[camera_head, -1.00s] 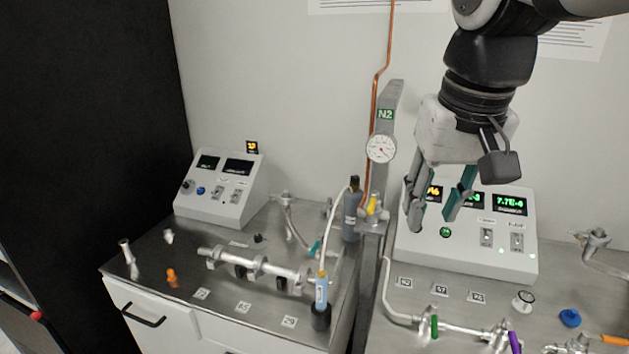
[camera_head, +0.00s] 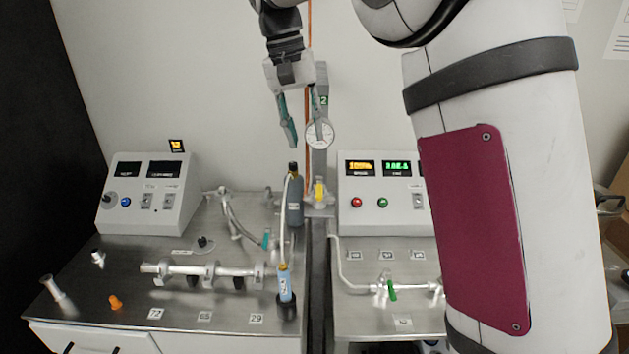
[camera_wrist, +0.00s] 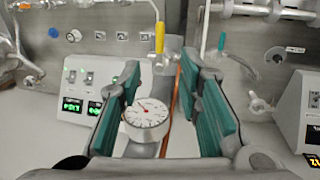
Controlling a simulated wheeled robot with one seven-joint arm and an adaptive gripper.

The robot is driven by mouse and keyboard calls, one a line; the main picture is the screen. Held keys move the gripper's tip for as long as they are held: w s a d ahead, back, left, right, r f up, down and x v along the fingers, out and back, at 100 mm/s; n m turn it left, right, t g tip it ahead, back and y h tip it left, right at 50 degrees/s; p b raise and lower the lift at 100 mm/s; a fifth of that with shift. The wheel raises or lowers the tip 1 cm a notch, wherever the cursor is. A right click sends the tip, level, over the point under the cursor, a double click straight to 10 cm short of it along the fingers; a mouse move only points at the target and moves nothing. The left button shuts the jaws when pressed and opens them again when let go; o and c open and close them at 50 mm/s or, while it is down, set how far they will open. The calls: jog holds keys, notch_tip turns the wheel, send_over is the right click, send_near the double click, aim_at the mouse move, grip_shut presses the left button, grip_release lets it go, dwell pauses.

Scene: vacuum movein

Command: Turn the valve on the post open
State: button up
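The post (camera_head: 319,240) is a grey upright between the two benches, with an N2 label and a round white gauge (camera_head: 320,134). The valve's yellow handle (camera_head: 320,192) is on the post below the gauge. In the wrist view the yellow handle (camera_wrist: 159,37) shows beyond the gauge (camera_wrist: 148,113), between my fingers. My gripper (camera_head: 305,138) is open and empty, above the valve. Its teal-padded fingers (camera_wrist: 165,97) stand apart on either side of the gauge in the wrist view. I cannot tell whether a finger touches the gauge.
A copper pipe (camera_head: 308,160) runs up the wall beside the post. A dark bottle (camera_head: 295,203) stands just left of the valve. Control boxes (camera_head: 150,194) stand on both benches. A green-handled valve (camera_head: 391,290) is on the right bench. My arm hides much of the right side.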

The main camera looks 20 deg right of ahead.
aim_at(319, 190)
jog(key=f+p, duration=0.1)
jog(key=f, duration=0.3)
jog(key=d+f, duration=0.1)
jog(key=f, duration=0.3)
jog(key=d+f+p, duration=0.1)
jog(key=f, duration=0.3)
jog(key=shift+s+d+f+p, duration=0.1)
jog(key=shift+s+d+p, duration=0.05)
jog(key=shift+s+p, duration=0.2)
grip_shut()
